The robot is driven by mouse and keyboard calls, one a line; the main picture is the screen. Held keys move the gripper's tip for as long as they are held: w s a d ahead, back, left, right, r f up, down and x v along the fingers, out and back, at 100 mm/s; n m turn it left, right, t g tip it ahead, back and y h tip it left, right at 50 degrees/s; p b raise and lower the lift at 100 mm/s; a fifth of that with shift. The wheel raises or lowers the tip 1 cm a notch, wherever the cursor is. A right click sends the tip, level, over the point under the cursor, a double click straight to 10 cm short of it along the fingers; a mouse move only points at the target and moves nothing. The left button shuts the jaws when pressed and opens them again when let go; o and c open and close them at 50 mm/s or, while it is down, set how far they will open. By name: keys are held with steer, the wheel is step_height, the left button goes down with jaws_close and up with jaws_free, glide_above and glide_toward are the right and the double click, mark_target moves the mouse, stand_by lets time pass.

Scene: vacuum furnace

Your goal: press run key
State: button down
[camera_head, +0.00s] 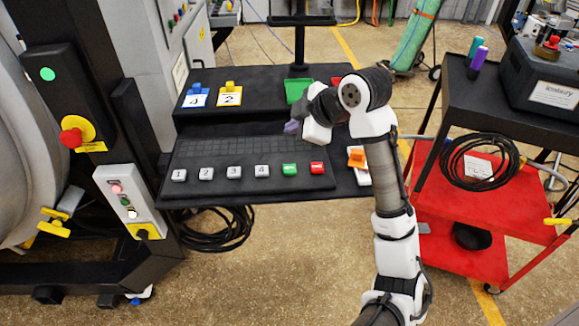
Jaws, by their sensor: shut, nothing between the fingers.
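A row of keys lies along the front of the black console (330,192). Several white keys, such as the one marked 4 (262,171), stand at the left. A green key (289,169) and a red key (317,167) stand at the right end. The lettering on the green and red keys is too small to read, so I cannot tell by label which is the run key. My gripper (291,127) is shut and empty. It is above and behind the green key in the picture, apart from the row, with its fingertips pointing left.
An orange block (356,157) is right of the keys. A red cart (470,215) stands at right. A control post with a red button (71,137) is at left.

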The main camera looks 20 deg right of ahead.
mark_target(293, 170)
step_height(293, 170, down, 9)
steer(key=b, duration=0.6)
steer(key=shift+r, duration=0.1)
steer(key=shift+b, duration=0.3)
stand_by(1.7)
steer(key=shift+f+b, duration=0.3)
steer(key=shift+f, duration=0.1)
steer(key=shift+f+b, duration=0.4)
steer(key=shift+f, duration=0.05)
stand_by(0.5)
steer(key=shift+r, duration=0.15)
steer(key=shift+r+p, duration=0.6)
steer(key=shift+r, duration=0.15)
